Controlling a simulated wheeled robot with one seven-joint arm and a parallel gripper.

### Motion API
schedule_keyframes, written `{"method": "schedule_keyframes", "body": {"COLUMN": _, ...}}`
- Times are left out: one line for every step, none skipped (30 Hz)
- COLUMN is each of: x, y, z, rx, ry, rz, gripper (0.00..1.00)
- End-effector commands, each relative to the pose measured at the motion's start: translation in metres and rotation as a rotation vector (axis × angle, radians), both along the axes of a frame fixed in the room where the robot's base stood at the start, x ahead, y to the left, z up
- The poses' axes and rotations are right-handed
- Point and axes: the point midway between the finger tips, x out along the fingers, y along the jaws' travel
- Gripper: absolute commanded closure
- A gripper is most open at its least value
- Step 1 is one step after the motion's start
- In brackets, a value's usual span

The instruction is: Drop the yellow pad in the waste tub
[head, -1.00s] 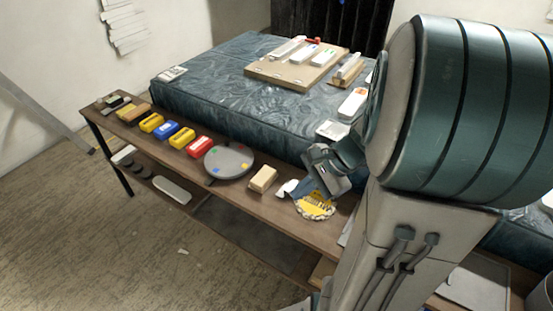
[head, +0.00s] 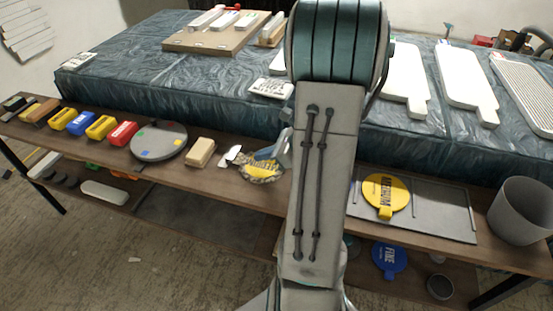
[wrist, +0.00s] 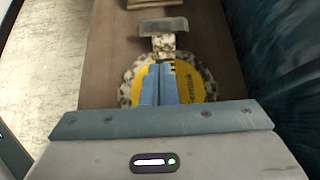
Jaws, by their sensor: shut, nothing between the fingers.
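A yellow disc (head: 260,174) with dark lettering and a speckled, rough pale rim lies on the long wooden bench. It also shows in the wrist view (wrist: 197,88), with a speckled neck and grey end piece beyond it. A second yellow disc (head: 385,192), marked MEDIUM, lies on a grey mat to the right. A grey round tub (head: 520,211) stands at the bench's right end; its inside is mostly hidden. My gripper (head: 268,152) is over the rough-rimmed disc. Its blue fingers (wrist: 164,66) are shut and empty, covering part of the disc; whether they touch it I cannot tell.
A tan block (head: 201,152), a grey round plate (head: 160,141) and coloured blocks stand left along the bench. The grey mat (head: 440,212) lies between my arm and the tub. A wrapped blue bed (head: 215,90) with white panels borders the bench behind.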

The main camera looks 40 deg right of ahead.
Motion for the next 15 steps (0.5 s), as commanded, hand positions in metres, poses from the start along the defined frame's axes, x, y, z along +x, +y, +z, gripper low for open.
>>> {"method": "schedule_keyframes", "body": {"x": 0.01, "y": 0.008, "z": -0.001, "rx": -0.001, "ry": -0.002, "rz": 0.005, "gripper": 1.0}}
{"method": "schedule_keyframes", "body": {"x": 0.015, "y": 0.012, "z": -0.001, "rx": -0.002, "ry": -0.001, "rz": 0.005, "gripper": 1.0}}
{"method": "schedule_keyframes", "body": {"x": 0.021, "y": 0.017, "z": -0.001, "rx": -0.001, "ry": -0.002, "rz": 0.005, "gripper": 1.0}}
{"method": "schedule_keyframes", "body": {"x": 0.026, "y": 0.021, "z": -0.001, "rx": -0.001, "ry": -0.002, "rz": 0.005, "gripper": 1.0}}
{"method": "schedule_keyframes", "body": {"x": 0.031, "y": 0.024, "z": -0.001, "rx": -0.002, "ry": -0.001, "rz": 0.005, "gripper": 1.0}}
{"method": "schedule_keyframes", "body": {"x": 0.036, "y": 0.029, "z": -0.001, "rx": 0.0, "ry": -0.002, "rz": 0.003, "gripper": 1.0}}
{"method": "schedule_keyframes", "body": {"x": 0.04, "y": 0.032, "z": -0.001, "rx": -0.001, "ry": 0.0, "rz": 0.004, "gripper": 1.0}}
{"method": "schedule_keyframes", "body": {"x": 0.044, "y": 0.035, "z": -0.001, "rx": -0.001, "ry": -0.001, "rz": 0.005, "gripper": 1.0}}
{"method": "schedule_keyframes", "body": {"x": 0.046, "y": 0.036, "z": -0.005, "rx": 0.0, "ry": 0.0, "rz": 0.001, "gripper": 1.0}}
{"method": "schedule_keyframes", "body": {"x": 0.045, "y": 0.035, "z": -0.01, "rx": 0.001, "ry": 0.002, "rz": -0.001, "gripper": 1.0}}
{"method": "schedule_keyframes", "body": {"x": 0.045, "y": 0.035, "z": -0.013, "rx": 0.001, "ry": 0.002, "rz": -0.002, "gripper": 1.0}}
{"method": "schedule_keyframes", "body": {"x": 0.045, "y": 0.035, "z": -0.014, "rx": 0.001, "ry": 0.001, "rz": -0.002, "gripper": 1.0}}
{"method": "schedule_keyframes", "body": {"x": 0.045, "y": 0.034, "z": -0.015, "rx": 0.0, "ry": 0.001, "rz": -0.001, "gripper": 1.0}}
{"method": "schedule_keyframes", "body": {"x": 0.045, "y": 0.034, "z": -0.016, "rx": 0.0, "ry": 0.001, "rz": -0.001, "gripper": 1.0}}
{"method": "schedule_keyframes", "body": {"x": 0.044, "y": 0.034, "z": -0.017, "rx": 0.0, "ry": 0.001, "rz": -0.001, "gripper": 1.0}}
